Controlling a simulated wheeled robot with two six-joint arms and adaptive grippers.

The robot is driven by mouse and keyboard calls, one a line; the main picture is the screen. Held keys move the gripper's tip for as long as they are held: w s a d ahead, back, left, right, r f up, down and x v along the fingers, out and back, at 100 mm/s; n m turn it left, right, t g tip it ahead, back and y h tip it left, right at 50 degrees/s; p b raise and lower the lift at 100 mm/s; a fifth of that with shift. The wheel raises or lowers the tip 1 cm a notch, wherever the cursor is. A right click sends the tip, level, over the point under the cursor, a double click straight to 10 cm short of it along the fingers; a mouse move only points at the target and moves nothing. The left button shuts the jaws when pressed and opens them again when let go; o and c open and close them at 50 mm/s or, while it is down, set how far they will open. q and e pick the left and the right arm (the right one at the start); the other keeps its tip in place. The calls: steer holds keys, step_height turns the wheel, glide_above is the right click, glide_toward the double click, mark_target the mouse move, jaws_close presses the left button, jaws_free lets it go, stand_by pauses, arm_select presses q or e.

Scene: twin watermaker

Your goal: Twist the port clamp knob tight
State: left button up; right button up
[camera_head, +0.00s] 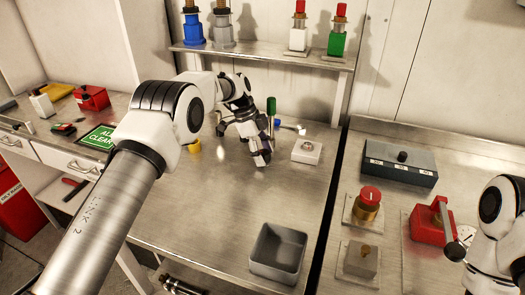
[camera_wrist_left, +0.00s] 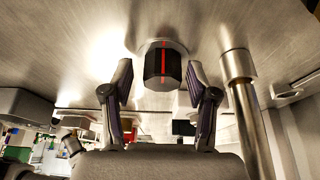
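In the left wrist view a black knob with a red stripe (camera_wrist_left: 163,66) sits on a round base on the metal surface. My left gripper (camera_wrist_left: 158,82) is open, with one finger on each side of the knob. Small gaps seem to show between the fingers and the knob, and I cannot tell whether either touches. In the head view my left gripper (camera_head: 262,158) points down at the bench, and the knob is hidden there.
A metal post (camera_wrist_left: 240,110) stands close beside the right finger. A green-topped part (camera_head: 271,105) and a pale square block (camera_head: 307,151) are near the left gripper. A grey bin (camera_head: 279,254) stands at the bench front. The bench (camera_head: 215,215) between is clear.

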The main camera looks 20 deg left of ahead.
arm_select(q)
steer(key=shift+w+r, duration=0.1)
steer(key=shift+r, duration=0.1)
steer(key=v, duration=1.1)
steer(key=shift+a+r, duration=0.15)
steer(key=shift+r, duration=0.25)
